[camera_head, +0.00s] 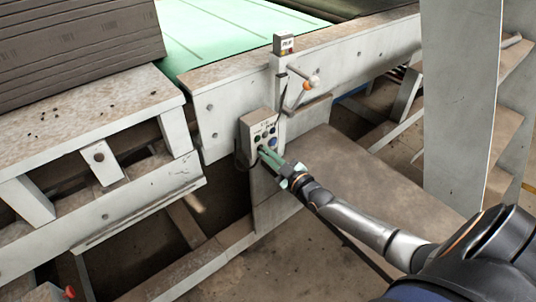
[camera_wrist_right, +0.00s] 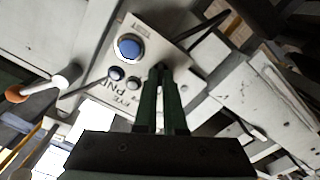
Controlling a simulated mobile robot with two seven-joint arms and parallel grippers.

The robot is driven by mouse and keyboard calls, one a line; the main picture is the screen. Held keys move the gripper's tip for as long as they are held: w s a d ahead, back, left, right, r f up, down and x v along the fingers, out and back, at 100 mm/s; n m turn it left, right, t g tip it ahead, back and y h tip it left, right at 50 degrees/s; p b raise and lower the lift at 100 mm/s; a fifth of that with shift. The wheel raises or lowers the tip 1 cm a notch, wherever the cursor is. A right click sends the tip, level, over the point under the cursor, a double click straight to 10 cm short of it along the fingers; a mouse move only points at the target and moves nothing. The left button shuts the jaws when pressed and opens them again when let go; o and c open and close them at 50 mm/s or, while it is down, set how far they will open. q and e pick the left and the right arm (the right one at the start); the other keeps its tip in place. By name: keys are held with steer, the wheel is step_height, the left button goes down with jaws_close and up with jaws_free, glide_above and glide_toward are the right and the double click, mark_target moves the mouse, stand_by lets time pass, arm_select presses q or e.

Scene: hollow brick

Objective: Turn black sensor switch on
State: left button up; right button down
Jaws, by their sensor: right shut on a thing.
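A light grey control box (camera_head: 253,127) is fixed to the side of the conveyor frame, with several small dark knobs and a blue button (camera_head: 273,142) on its face. My right gripper (camera_head: 264,152) reaches the box's lower part. Its green fingers (camera_wrist_right: 160,72) are shut together at the panel, on the black sensor switch, which the fingertips mostly hide. My left gripper is not in view.
A lever with an orange knob (camera_head: 314,82) and a small labelled box (camera_head: 284,44) sit above the control box. A light post (camera_head: 461,100) stands at the right. A stack of grey-brown boards (camera_head: 80,45) lies at the upper left.

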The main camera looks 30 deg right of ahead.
steer(key=shift+m, duration=0.5)
steer(key=m, duration=1.1)
steer(key=shift+b, duration=0.3)
stand_by(0.3)
steer(key=c, duration=1)
jaws_free()
steer(key=s+d+p, duration=0.1)
steer(key=s, duration=1.1)
steer(key=shift+s, duration=0.25)
